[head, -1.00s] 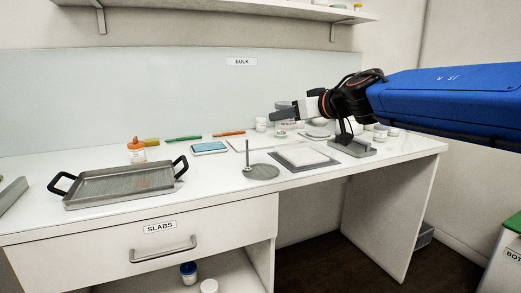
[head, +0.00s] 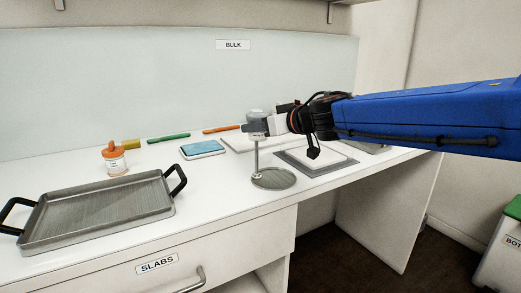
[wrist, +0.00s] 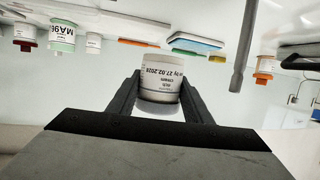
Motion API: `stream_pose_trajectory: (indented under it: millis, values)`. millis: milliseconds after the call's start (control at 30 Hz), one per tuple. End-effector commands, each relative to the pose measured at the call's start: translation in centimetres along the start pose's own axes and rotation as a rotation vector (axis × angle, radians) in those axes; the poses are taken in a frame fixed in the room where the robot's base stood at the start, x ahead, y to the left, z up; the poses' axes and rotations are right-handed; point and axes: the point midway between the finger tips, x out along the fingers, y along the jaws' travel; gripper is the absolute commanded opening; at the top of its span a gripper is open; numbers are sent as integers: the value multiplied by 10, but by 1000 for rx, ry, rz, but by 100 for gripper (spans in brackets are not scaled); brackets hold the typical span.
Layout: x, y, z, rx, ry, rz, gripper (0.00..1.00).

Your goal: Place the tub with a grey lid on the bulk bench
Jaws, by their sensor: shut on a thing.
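My gripper (head: 268,126) is shut on a small tub (head: 256,121) with a grey top, above the white bulk bench (head: 215,190). In the wrist view the tub (wrist: 161,72) sits between the two dark fingers, its white label and dark print showing upside down. In the head view the tub appears just above the upright rod of a round metal stand (head: 273,179). I cannot tell the exact gap between tub and bench. The BULK sign (head: 233,45) is on the panel behind.
A metal tray with black handles (head: 95,210) fills the left of the bench. An orange-lidded jar (head: 114,160), a blue-screened device (head: 202,149) and a grey slab with a white top (head: 316,160) stand around. White bench surface is bare between tray and stand.

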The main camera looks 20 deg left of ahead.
Motion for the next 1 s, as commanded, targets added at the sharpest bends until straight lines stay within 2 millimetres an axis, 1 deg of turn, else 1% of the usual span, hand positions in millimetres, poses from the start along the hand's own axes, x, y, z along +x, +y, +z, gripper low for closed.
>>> stream_pose_trajectory:
  millis: [33, 100, 200, 467, 700, 800, 1000]
  values:
    - [3, 0, 8, 3, -2, -1, 7]
    - [6, 0, 17, 3, -2, -1, 7]
    - [8, 0, 28, 3, -1, 0, 7]
    - [12, 0, 40, 1, 0, -1, 7]
    - [20, 0, 64, 2, -2, -2, 7]
    - [22, 0, 70, 1, -1, -1, 7]
    - [22, 0, 71, 0, 1, -1, 7]
